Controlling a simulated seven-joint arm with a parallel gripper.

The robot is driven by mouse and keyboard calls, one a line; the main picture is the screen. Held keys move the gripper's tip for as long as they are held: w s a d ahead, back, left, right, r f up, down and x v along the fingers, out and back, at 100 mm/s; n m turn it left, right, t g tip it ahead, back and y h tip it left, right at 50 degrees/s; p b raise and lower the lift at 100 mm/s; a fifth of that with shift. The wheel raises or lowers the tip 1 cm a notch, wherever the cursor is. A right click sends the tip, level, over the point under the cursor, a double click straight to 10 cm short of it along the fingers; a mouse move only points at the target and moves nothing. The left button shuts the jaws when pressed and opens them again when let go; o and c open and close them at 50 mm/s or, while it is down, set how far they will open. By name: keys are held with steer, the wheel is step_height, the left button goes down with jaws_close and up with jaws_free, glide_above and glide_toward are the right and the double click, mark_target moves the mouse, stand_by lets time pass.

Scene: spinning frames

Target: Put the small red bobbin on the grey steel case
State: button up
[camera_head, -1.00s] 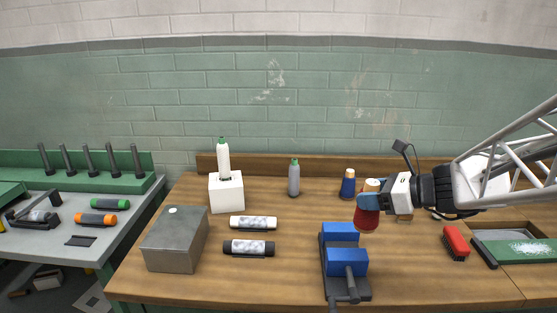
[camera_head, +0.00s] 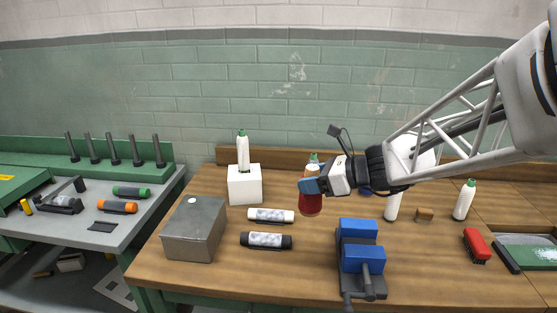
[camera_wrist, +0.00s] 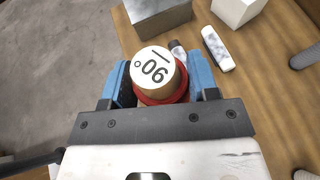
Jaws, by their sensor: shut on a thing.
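The small red bobbin (camera_head: 311,204) is held in my gripper (camera_head: 312,186), above the middle of the wooden bench. In the wrist view the bobbin (camera_wrist: 155,72) sits between the two blue fingers of my gripper (camera_wrist: 158,84), its white end marked "90" or "06" facing the camera. The grey steel case (camera_head: 194,230) stands on the bench at the left, its flat top bare but for a small white spot. The case (camera_wrist: 158,14) also shows in part at the top of the wrist view. My gripper is to the right of the case and apart from it.
A black-and-white tube (camera_head: 266,240) and a white tube (camera_head: 271,215) lie between case and gripper. A white block (camera_head: 244,185) with a green-tipped bobbin stands behind the case. A blue vise-like tool (camera_head: 361,257) sits at the front right. A red brush (camera_head: 477,246) lies further right.

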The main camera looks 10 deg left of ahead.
steer(key=s+a+n+g, duration=0.2)
steer(key=s+a, duration=0.1)
steer(key=a, duration=0.9)
steer(key=s+a+n+g, duration=0.1)
steer(key=s+a+g, duration=0.1)
steer(key=a, duration=1.1)
steer(key=shift+y, duration=0.3)
step_height(320, 180, down, 5)
steer(key=shift+d+f, duration=0.1)
steer(key=shift+f, duration=0.05)
steer(key=shift+w, duration=0.1)
steer(key=w+a+f, duration=0.1)
steer(key=w+a, duration=0.9)
steer(key=w, duration=0.2)
steer(key=shift+w+f, duration=0.2)
steer(key=shift+f, duration=0.05)
steer(key=shift+f, duration=0.15)
steer(key=shift+f, duration=1.6)
steer(key=shift+f, duration=0.15)
